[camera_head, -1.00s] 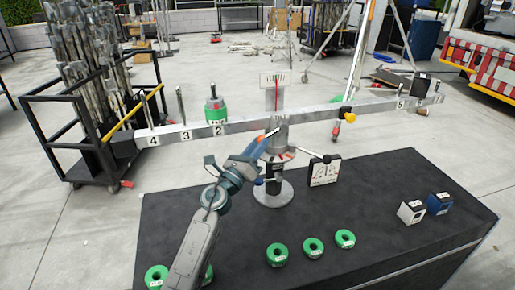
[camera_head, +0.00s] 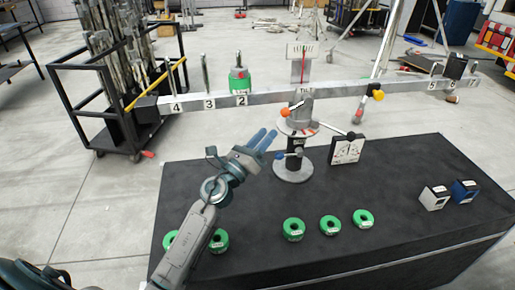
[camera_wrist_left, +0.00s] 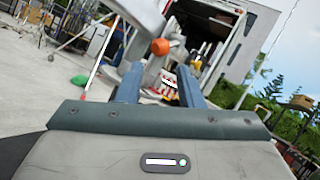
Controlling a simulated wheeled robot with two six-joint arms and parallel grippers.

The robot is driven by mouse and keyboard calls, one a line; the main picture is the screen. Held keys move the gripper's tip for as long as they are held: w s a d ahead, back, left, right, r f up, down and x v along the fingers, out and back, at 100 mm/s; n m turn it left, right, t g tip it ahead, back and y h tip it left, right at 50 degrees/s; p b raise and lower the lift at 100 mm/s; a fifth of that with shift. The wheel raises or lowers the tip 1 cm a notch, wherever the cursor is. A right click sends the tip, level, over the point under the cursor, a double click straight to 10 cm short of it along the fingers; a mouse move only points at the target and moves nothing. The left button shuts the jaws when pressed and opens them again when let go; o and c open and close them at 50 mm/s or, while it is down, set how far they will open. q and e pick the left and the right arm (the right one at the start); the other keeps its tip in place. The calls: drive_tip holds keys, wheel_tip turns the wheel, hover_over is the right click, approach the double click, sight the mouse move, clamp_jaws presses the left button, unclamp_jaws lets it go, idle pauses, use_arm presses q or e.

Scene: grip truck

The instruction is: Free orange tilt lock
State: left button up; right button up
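The orange tilt lock knob (camera_head: 285,113) sits at the left side of the silver pivot head on the central stand (camera_head: 294,170), under the long beam (camera_head: 330,90). The orange knob also shows in the left wrist view (camera_wrist_left: 160,46), beyond and between my fingertips. My left gripper (camera_head: 265,140) is below and left of the knob, apart from it. Its two blue fingers (camera_wrist_left: 160,85) are spread with nothing between them. My right gripper is not in view.
A yellow knob (camera_head: 378,95) hangs on the beam. Several green rings (camera_head: 293,229) lie on the black table (camera_head: 390,200). A black rack (camera_head: 115,110) stands behind left.

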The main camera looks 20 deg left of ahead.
use_arm(q)
drive_tip(key=b+v, duration=0.1)
drive_tip(key=v, duration=0.2)
drive_tip(key=shift+s, duration=0.2)
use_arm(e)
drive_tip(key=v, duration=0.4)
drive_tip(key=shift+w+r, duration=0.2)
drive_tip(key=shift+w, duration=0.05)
use_arm(q)
drive_tip(key=shift+c, duration=0.2)
